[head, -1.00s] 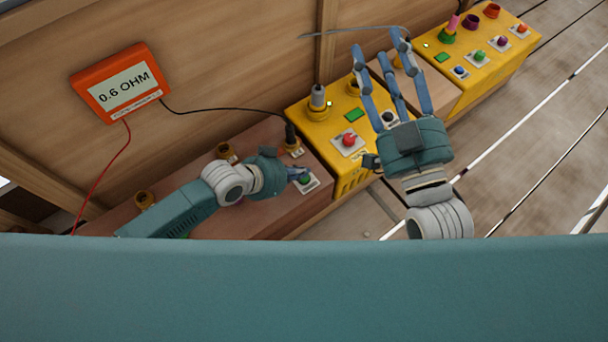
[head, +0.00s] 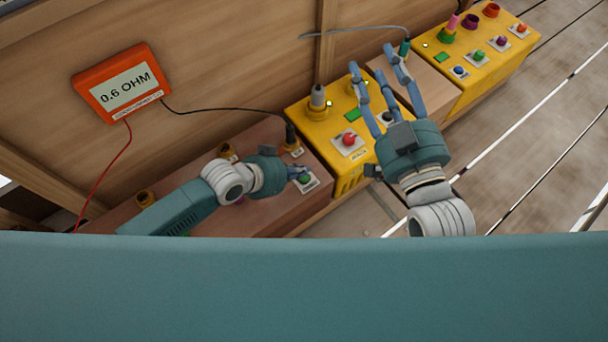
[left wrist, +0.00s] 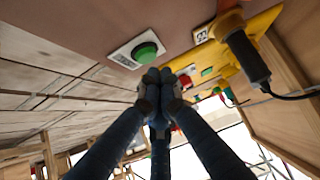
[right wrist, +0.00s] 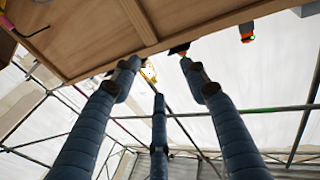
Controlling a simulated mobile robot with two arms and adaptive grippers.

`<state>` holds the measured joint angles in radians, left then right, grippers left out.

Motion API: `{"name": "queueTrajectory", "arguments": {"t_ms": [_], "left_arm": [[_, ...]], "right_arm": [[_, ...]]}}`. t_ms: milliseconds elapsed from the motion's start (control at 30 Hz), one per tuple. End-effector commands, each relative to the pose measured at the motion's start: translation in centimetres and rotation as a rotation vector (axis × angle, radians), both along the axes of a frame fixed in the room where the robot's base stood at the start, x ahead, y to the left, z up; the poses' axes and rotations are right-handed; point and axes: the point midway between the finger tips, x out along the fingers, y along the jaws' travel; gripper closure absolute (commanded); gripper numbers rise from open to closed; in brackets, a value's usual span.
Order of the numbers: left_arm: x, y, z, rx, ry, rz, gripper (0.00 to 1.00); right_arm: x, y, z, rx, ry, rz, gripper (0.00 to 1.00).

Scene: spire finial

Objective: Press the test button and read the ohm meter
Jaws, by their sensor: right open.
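The orange ohm meter (head: 123,84) on the wooden wall reads "0.6 OHM". A red lead and a black lead run from it; the black lead ends in a dark plug (head: 290,134) on the brown box. My left gripper (head: 300,174) has its fingers closed together beside a green button (head: 305,179) on a white plate. In the left wrist view, this green button (left wrist: 145,52) stands just beyond the fingertips; contact cannot be told. My right gripper (head: 378,57) is open above the yellow box.
The yellow box (head: 318,140) carries a grey-tipped post (head: 317,96). Another yellow box (head: 467,90) with several coloured buttons is at the far right. Bare plank floor (head: 520,150) lies to the right.

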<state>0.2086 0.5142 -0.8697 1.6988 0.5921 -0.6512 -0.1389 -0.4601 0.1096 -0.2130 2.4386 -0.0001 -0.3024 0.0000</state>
Motion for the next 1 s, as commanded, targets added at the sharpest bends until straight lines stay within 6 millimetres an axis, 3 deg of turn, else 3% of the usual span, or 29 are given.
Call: {"name": "queueTrajectory", "arguments": {"t_ms": [1000], "left_arm": [[0.0, 0.0, 1.8, 0.000, 0.000, 0.000, 1.00]], "right_arm": [[-2.0, -1.8, -9.7, -0.106, 0.424, -0.027, 0.56]]}}
